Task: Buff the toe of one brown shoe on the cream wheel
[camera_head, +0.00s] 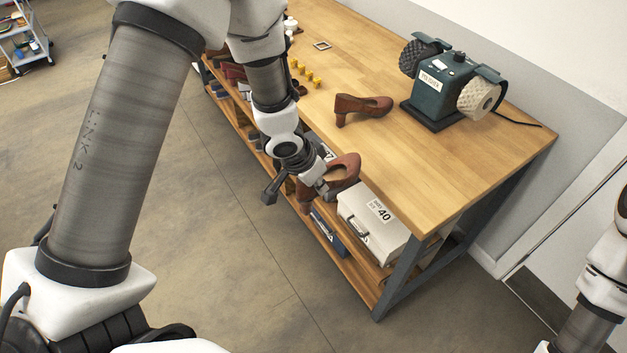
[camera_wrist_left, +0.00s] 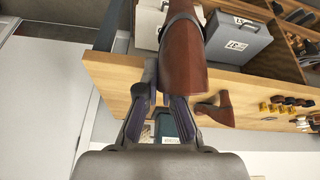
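My left gripper (camera_head: 318,186) is shut on a brown heeled shoe (camera_head: 343,171) and holds it in the air just off the table's front edge. In the left wrist view the held shoe (camera_wrist_left: 186,55) rises past the fingers (camera_wrist_left: 160,100) and partly hides their grip. A second brown shoe (camera_head: 364,106) stands on the tabletop. The polisher (camera_head: 440,90) is a teal machine near the table's back right. Its cream wheel (camera_head: 480,97) is on the near right side, well apart from the held shoe. My right gripper is out of view.
The wooden table (camera_head: 430,165) has clear top between its front edge and the polisher. A dark wheel (camera_head: 415,58) is on the polisher's far side. Small yellow items (camera_head: 305,72) stand farther left. A pale box (camera_head: 372,222) marked 40 sits on the shelf below.

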